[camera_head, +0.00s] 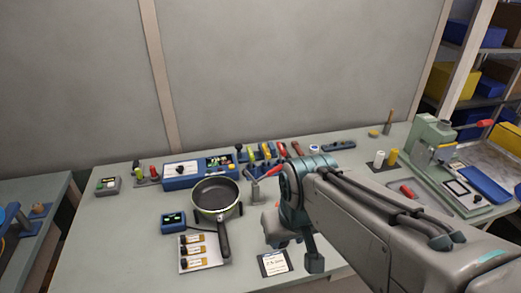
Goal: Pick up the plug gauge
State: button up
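I cannot tell for certain which object is the plug gauge. Several handled tools with coloured grips stand in a blue rack (258,168) at the back of the bench, behind my arm. A white cylinder (379,158) and a yellow cylinder (391,157) stand upright on a dark mat to the right. My gripper (295,256) hangs over the front middle of the bench, right of the pan. My arm partly hides it, and its opening is unclear. I see nothing held in it.
A black frying pan (215,193) sits left of my gripper, its handle toward me. A white card with several labelled pieces (201,264) and a clipboard (274,263) lie at the front. A green machine (437,150) stands right. The bench's left front is clear.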

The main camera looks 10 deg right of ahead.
aim_at(152, 168)
jog(key=k, duration=0.95)
jog(key=z, duration=0.65)
jog(key=i, duration=1.25)
jog(key=u, duration=0.65)
